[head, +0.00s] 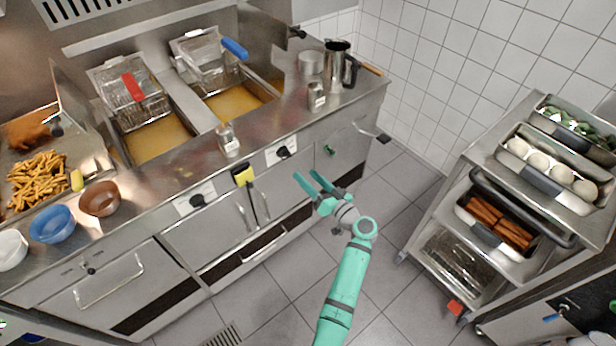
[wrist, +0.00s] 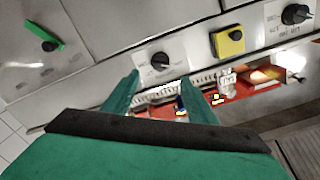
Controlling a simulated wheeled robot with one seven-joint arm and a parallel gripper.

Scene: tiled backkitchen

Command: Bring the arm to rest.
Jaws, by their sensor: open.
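My gripper (head: 314,184) is teal and hangs over the floor in front of the fryer counter. Its two fingers are spread apart with nothing between them. My arm reaches up to it from the bottom of the head view. In the wrist view the open fingers of my gripper (wrist: 160,90) point toward the counter front, with a black knob (wrist: 160,61) beyond them.
A steel fryer counter (head: 190,165) with two oil baskets runs along the left and back. A yellow item (head: 243,175) is on its front. A steel trolley (head: 480,160) with trays stands at the right. Tiled floor (head: 285,285) lies open between them.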

